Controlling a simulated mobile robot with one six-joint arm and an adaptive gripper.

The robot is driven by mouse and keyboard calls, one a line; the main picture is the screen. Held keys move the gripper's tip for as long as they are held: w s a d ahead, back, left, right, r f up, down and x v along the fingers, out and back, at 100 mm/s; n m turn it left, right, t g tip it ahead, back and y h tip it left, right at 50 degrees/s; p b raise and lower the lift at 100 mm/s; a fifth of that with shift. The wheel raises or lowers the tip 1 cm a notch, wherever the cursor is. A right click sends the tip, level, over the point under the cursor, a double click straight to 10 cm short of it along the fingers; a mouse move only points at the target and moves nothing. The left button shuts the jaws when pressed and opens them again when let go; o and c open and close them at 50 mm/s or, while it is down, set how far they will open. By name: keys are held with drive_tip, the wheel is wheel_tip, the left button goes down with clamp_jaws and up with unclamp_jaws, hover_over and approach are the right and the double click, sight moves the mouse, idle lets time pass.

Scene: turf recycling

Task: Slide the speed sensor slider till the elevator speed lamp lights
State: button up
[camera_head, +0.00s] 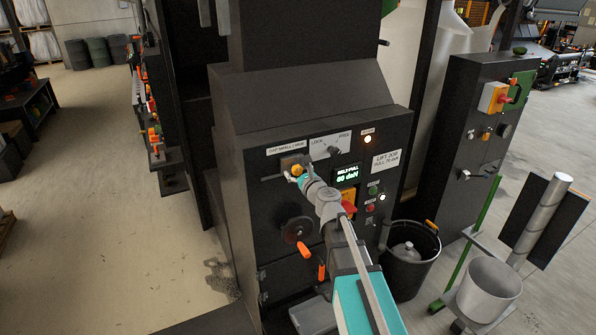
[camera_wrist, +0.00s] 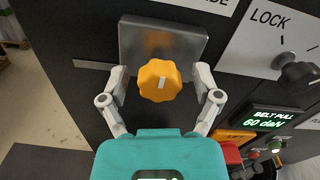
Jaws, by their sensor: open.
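An orange lobed knob (camera_wrist: 158,82) sits on a square metal plate (camera_wrist: 180,42) on the dark control panel (camera_head: 262,195). A narrow horizontal slot runs out from the plate's left side. The knob (camera_head: 297,170) also shows in the head view. My gripper (camera_wrist: 161,76) is open, with one finger on each side of the knob and a gap visible on both sides. No label in view clearly names the speed sensor slider or the elevator speed lamp.
Right of the knob are a LOCK/FREE selector (camera_head: 333,150), a display (camera_head: 347,174) reading BELT PULL 60 daN, and a red button (camera_wrist: 229,155). A handwheel (camera_head: 297,230) is below. A black bucket (camera_head: 408,270) stands at the right. Open floor lies left.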

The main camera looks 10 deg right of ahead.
drive_tip(key=shift+s, duration=0.15)
drive_tip(key=v, duration=0.7)
idle(0.4)
drive_tip(key=shift+s, duration=0.1)
drive_tip(key=s+a+f+n+g+y+b, duration=0.1)
drive_tip(key=s+a+f+n+g+b, duration=0.15)
drive_tip(key=f+n, duration=0.35)
drive_tip(key=s+a+f+n+g+b, duration=0.2)
drive_tip(key=s+f+n+g+b, duration=0.15)
drive_tip(key=f+n, duration=0.3)
drive_tip(key=s+a+f+n+g+y+b, duration=0.1)
drive_tip(key=s+a+f+n+g+b, duration=0.15)
drive_tip(key=f+n, duration=0.4)
drive_tip(key=s+d+f+n+g+h+b, duration=0.7)
drive_tip(key=s+f, duration=0.5)
drive_tip(key=f, duration=0.3)
drive_tip(key=d+n+g, duration=0.1)
drive_tip(key=d+n, duration=0.1)
drive_tip(key=n, duration=0.1)
drive_tip(key=shift+s+d+n+h, duration=0.2)
drive_tip(key=shift+n+h, duration=0.2)
